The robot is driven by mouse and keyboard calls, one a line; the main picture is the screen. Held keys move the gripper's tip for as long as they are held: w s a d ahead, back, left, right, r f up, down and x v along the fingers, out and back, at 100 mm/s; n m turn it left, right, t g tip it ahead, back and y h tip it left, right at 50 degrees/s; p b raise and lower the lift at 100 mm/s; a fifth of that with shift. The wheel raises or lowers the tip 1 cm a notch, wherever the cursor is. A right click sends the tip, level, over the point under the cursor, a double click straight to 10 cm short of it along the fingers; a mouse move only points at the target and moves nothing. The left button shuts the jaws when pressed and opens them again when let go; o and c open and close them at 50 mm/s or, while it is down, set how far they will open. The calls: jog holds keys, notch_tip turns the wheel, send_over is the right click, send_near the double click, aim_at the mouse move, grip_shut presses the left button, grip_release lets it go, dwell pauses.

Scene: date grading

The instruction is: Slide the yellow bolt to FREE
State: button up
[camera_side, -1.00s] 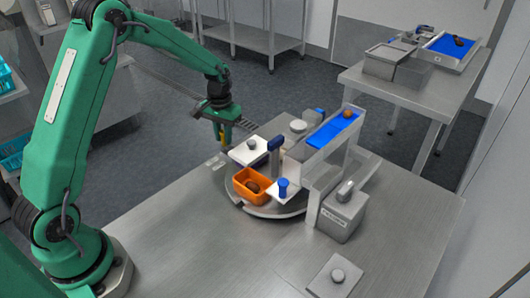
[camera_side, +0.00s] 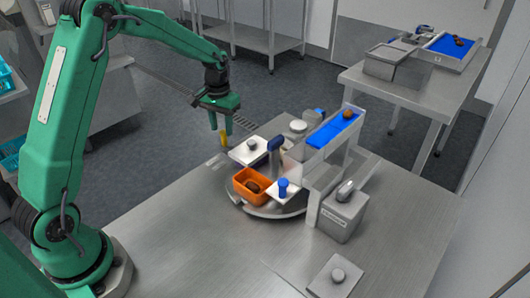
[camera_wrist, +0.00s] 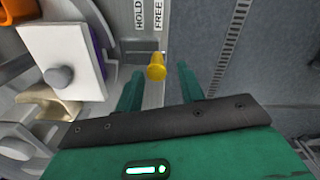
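The yellow bolt (camera_wrist: 156,68) is an upright knob at the table edge, beside a label plate reading HOLD (camera_wrist: 139,14) and FREE (camera_wrist: 158,14). In the wrist view it lines up with the word FREE. It also shows in the side view (camera_side: 224,138), below my gripper. My gripper (camera_wrist: 158,85) is open, its two green fingers apart on either side of the bolt in the picture, with clear gaps. In the side view my gripper (camera_side: 221,124) hangs over the bolt, its fingertips around the height of the bolt's top or above.
A round turntable (camera_side: 262,211) carries an orange tray (camera_side: 239,195) with a dark date, white plates and a blue-topped post (camera_side: 275,146). A blue belt (camera_side: 331,130) with a date stands behind. The table's front (camera_side: 190,240) is clear.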

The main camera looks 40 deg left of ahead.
aim_at(222, 131)
jog(key=shift+r, duration=2.25)
jog(key=shift+s+r, duration=0.1)
jog(key=shift+r, duration=0.1)
jog(key=s+d+r+m+t, duration=0.15)
jog(key=s+d+r, duration=0.25)
jog(key=s+r, duration=0.4)
jog(key=s+d+r+m+t, duration=0.1)
jog(key=s+d+r+t, duration=0.1)
jog(key=s+d+r, duration=0.5)
jog(key=s+f+t, duration=0.2)
jog(key=s+f, duration=0.1)
jog(key=s, duration=0.7)
jog(key=shift+s+a, duration=0.2)
jog(key=shift+s, duration=0.15)
